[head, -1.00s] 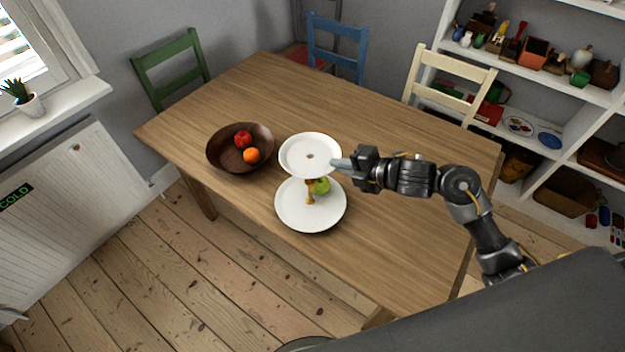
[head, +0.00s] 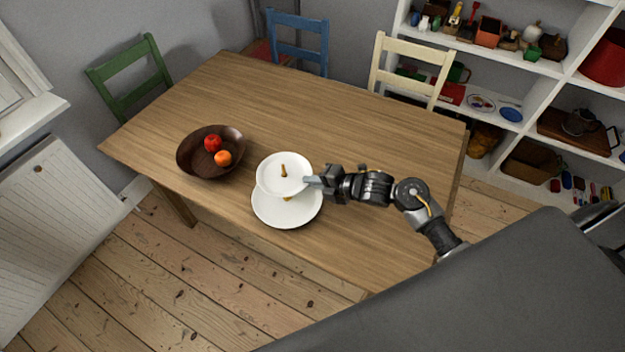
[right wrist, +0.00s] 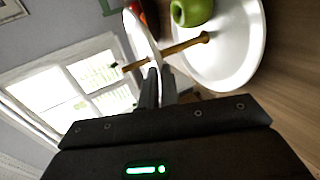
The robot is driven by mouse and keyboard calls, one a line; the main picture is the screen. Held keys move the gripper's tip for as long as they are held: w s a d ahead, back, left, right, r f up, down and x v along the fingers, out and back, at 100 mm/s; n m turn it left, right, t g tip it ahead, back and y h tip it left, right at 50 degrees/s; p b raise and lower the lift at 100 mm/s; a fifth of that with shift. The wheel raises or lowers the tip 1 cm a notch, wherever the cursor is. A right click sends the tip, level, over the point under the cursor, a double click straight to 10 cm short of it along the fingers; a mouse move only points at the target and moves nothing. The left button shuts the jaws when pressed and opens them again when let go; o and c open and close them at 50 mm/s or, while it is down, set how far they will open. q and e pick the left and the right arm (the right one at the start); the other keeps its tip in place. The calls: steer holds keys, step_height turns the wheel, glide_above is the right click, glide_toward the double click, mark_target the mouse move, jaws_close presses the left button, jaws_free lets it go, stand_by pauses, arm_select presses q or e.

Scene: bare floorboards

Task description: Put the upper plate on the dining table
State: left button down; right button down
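The white upper plate (head: 270,184) is around the wooden rod (head: 284,171) of the stand, whose tip sticks up through its middle. It is above the larger white lower plate (head: 288,216), which stands on the dining table (head: 330,120). My right gripper (head: 312,182) is shut on the upper plate's right rim. In the right wrist view the fingers (right wrist: 157,88) meet the upper plate (right wrist: 142,35), seen nearly edge-on. A green apple (right wrist: 191,11) lies on the lower plate (right wrist: 245,60) there; the upper plate hides it in the head view. My left gripper is not in view.
A dark wooden bowl (head: 193,168) with a red apple (head: 212,143) and an orange (head: 223,158) stands left of the plates. The table's far and right parts are clear. Green, blue and cream chairs stand around it; a white shelf (head: 545,68) is at the right.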

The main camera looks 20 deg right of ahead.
steer(key=shift+f, duration=0.2)
steer(key=c, duration=1.6)
jaws_free()
steer(key=shift+c, duration=0.2)
steer(key=b+v, duration=0.3)
steer(key=v, duration=0.8)
steer(key=shift+a+f, duration=0.1)
steer(key=shift+a, duration=0.05)
